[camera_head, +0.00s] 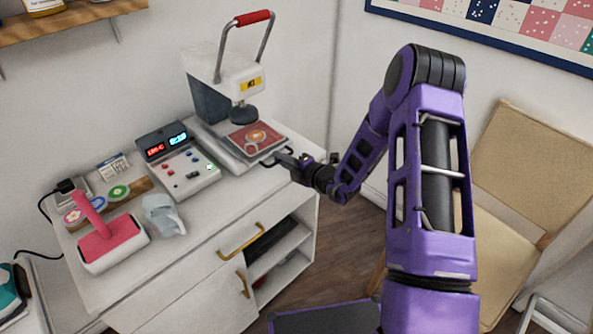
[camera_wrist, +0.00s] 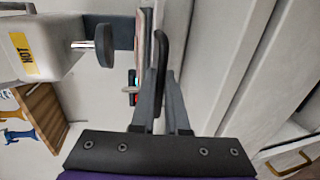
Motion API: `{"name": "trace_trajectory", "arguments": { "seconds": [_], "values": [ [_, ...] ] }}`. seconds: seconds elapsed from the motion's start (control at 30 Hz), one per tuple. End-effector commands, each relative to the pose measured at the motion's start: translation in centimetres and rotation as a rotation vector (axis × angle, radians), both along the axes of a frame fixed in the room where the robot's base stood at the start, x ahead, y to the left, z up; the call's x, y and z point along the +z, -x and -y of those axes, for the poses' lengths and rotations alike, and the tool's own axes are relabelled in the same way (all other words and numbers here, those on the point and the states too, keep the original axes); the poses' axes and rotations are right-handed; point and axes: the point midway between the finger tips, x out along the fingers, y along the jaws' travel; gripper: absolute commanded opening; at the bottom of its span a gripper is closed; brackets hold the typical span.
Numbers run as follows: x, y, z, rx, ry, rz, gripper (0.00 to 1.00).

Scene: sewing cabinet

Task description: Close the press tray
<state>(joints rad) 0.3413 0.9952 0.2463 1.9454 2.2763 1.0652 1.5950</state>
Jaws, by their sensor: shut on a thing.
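The heat press (camera_head: 226,85) stands on the white cabinet with its red-gripped lever raised. Its press tray (camera_head: 242,155) sits low at the press's front, beneath the dark round press head, bearing a red patterned piece (camera_head: 254,137). The tray's dark handle (camera_head: 277,155) sticks out at the front. My gripper (camera_head: 286,159) reaches it from the right and is shut on it. In the wrist view, the handle (camera_wrist: 163,45) runs between the fingertips of my gripper (camera_wrist: 160,85). The tray (camera_wrist: 143,35) shows edge-on beside it. The tray's rails are hidden.
A control box (camera_head: 178,158) with displays stands left of the press. A pink iron-like tool (camera_head: 112,243), a pale crumpled item (camera_head: 163,214) and round patches (camera_head: 118,192) lie farther left. A tan folding chair (camera_head: 525,165) stands right of my arm.

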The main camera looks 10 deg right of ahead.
Motion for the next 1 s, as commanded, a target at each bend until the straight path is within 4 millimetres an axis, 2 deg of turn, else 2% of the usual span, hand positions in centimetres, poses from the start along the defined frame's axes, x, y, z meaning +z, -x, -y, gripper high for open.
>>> {"name": "trace_trajectory", "arguments": {
  "seconds": [0.1,0.3,0.77,0.8,0.9,0.97,1.0],
  "values": [
    [0.1,-1.8,-1.2,0.0,-0.003,0.005,0.0],
    [0.2,-3.4,-2.4,-0.001,-0.002,0.005,0.0],
    [0.3,-4.0,-2.8,-0.002,-0.003,0.008,0.0],
    [0.3,-4.0,-2.8,-0.002,-0.003,0.008,0.14],
    [0.4,-4.0,-2.8,-0.001,-0.003,0.008,0.32],
    [0.4,-4.0,-2.8,-0.001,-0.004,0.009,0.41],
    [0.4,-4.0,-2.9,-0.001,-0.004,0.009,0.41]
  ]
}}
